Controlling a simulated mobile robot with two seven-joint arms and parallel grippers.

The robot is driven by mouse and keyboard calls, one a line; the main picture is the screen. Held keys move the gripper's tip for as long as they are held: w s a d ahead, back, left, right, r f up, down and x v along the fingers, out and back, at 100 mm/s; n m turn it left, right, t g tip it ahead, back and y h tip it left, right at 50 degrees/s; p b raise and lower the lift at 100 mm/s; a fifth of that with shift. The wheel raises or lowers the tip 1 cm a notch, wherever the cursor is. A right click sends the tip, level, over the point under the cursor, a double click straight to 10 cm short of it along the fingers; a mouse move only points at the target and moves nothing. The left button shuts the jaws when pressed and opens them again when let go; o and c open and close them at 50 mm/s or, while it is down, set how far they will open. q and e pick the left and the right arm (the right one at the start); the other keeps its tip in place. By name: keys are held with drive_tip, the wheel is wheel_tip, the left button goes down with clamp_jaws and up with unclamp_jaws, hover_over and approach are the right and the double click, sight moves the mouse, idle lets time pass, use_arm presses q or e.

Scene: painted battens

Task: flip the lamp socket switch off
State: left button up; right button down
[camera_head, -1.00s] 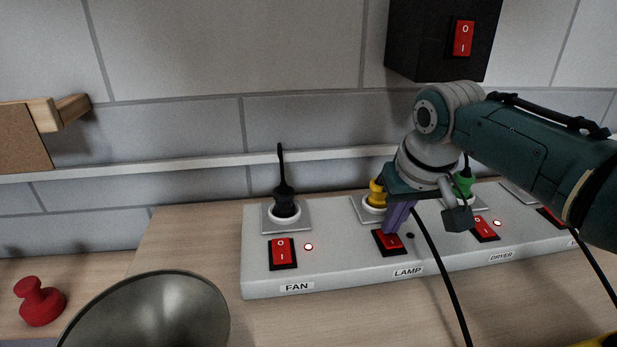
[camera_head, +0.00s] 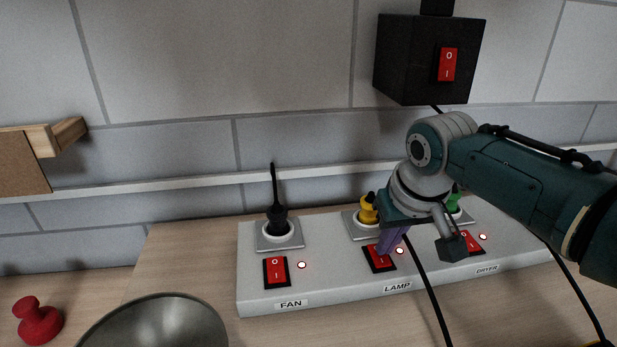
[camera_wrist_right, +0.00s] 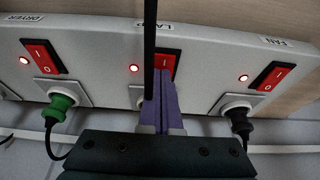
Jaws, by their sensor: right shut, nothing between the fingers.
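The lamp switch (camera_head: 379,263) is a red rocker on the grey power strip (camera_head: 335,284), above the LAMP label (camera_head: 397,287). It also shows in the right wrist view (camera_wrist_right: 165,64). The indicator light (camera_head: 400,251) beside it glows red. A yellow plug (camera_head: 367,209) sits in the lamp socket. My right gripper (camera_head: 385,245) is shut and empty, its purple fingers at the lamp switch. In the wrist view the fingertips (camera_wrist_right: 163,85) overlap the socket-side end of the rocker; whether they touch cannot be told. My left gripper is not in view.
The fan switch (camera_head: 276,271) and dryer switch (camera_head: 468,242) flank it, both with lit lights. A black plug (camera_head: 277,220) and a green plug (camera_wrist_right: 59,106) stand nearby. A metal bowl (camera_head: 160,325) and red knob (camera_head: 38,321) are left.

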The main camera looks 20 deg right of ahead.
sight(386, 264)
drive_tip(key=p+v, duration=0.2)
drive_tip(key=v, duration=0.1)
drive_tip(key=p+v, duration=0.1)
drive_tip(key=p, duration=0.1)
drive_tip(key=shift+w+r, duration=0.25)
drive_tip(key=shift+r, duration=0.25)
use_arm(q)
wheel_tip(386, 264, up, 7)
drive_tip(key=p, duration=0.2)
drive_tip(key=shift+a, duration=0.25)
use_arm(e)
drive_tip(key=v, duration=0.8)
drive_tip(key=shift+s+r, duration=0.15)
drive_tip(key=shift+s, duration=0.1)
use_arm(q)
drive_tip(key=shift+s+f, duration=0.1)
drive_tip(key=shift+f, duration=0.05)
use_arm(e)
drive_tip(key=shift+d, duration=0.1)
